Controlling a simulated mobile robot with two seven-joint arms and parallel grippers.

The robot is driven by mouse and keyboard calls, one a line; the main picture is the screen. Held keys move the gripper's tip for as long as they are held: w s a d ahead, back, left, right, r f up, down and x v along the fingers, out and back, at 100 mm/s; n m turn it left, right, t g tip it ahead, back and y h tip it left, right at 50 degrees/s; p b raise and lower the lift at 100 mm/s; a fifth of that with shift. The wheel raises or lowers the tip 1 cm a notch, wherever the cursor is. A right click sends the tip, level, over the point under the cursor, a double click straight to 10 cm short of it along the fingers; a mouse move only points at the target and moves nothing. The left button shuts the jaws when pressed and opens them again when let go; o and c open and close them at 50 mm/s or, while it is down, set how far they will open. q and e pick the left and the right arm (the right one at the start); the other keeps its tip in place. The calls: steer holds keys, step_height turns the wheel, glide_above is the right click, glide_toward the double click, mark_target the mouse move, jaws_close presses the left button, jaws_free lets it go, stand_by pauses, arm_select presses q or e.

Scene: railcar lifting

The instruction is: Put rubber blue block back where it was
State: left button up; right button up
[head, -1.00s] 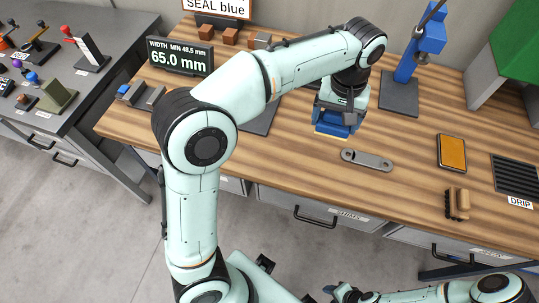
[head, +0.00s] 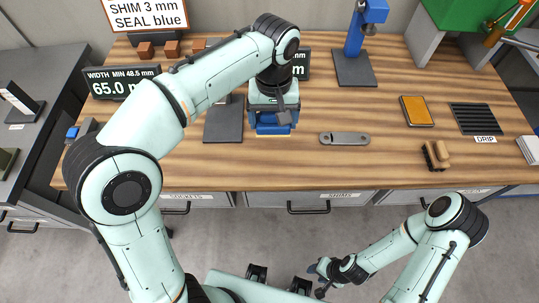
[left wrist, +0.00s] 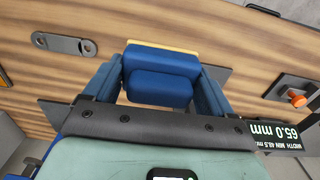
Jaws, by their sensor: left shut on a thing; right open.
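My left gripper (head: 273,125) is shut on the blue block (left wrist: 160,72) and holds it over the wooden bench (head: 300,170), between the dark flat plate (head: 223,122) and the grey slotted link (head: 344,138). In the left wrist view the block sits between the two blue fingers, with a pale yellow strip along its far edge. In the head view the gripper hides most of the block. Whether the block touches the bench is unclear. My right gripper (head: 318,278) is open and empty, low in front of the bench.
A 65.0 mm display (head: 120,82) stands at the left and a blue press (head: 358,35) at the back. An orange pad (head: 416,111), a brush (head: 435,155) and a drip grate (head: 475,118) lie to the right. Bench between link and press is clear.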

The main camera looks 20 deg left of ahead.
mark_target(273, 128)
arm_select(q)
step_height(273, 128, down, 10)
steer(key=shift+s+f+b, duration=0.1)
steer(key=shift+f+b, duration=0.15)
steer(key=shift+b, duration=0.55)
steer(key=shift+f+b, duration=0.3)
steer(key=shift+f, duration=2.25)
arm_select(e)
steer(key=shift+s+f, duration=0.5)
steer(key=shift+f, duration=0.35)
steer(key=shift+s+f, duration=0.45)
steer(key=shift+f, duration=0.35)
arm_select(q)
steer(key=shift+f, duration=0.15)
steer(key=o, duration=0.7)
steer(key=shift+o, duration=0.6)
steer(key=shift+r, duration=0.25)
step_height(273, 128, up, 12)
steer(key=shift+f+p, duration=0.1)
steer(key=shift+p, duration=0.85)
arm_select(e)
steer(key=shift+w+r, duration=0.3)
steer(key=shift+r, duration=0.3)
steer(key=shift+w+r, duration=0.3)
steer(key=shift+r, duration=0.25)
